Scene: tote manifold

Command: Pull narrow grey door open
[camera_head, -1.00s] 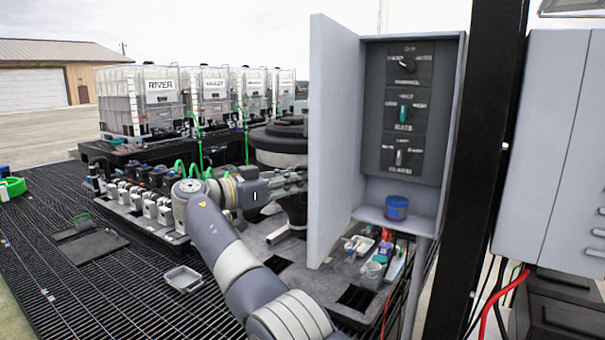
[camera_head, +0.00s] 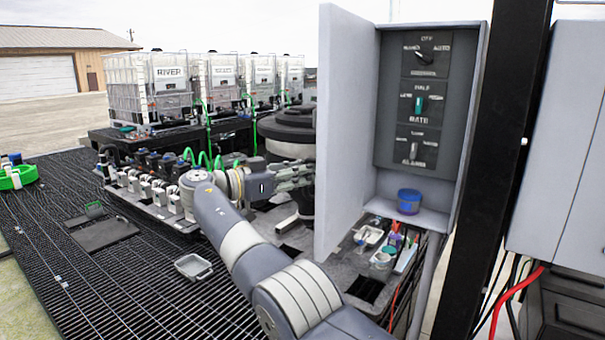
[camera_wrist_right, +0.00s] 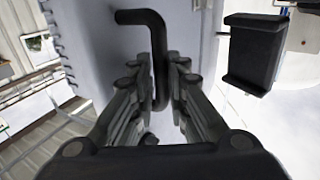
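The narrow grey door (camera_head: 345,130) stands swung open at the left side of its grey cabinet, with the switch panel inside exposed. My right gripper (camera_head: 300,176) reaches to the door's outer side, and its fingertips are partly hidden behind the door's edge. In the right wrist view, the black bent handle (camera_wrist_right: 158,70) runs between the two fingers of the right gripper (camera_wrist_right: 160,75). The fingers are drawn in close on both sides of the handle. The grey door face (camera_wrist_right: 95,40) shows behind it. My left gripper is not in view.
A blue cup (camera_head: 409,201) stands on the cabinet's bottom ledge. A black post (camera_head: 490,170) and another grey box (camera_head: 560,140) stand at the right. A manifold with valves (camera_head: 150,190) lies to the left. A small tray (camera_head: 193,267) rests on the black grating.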

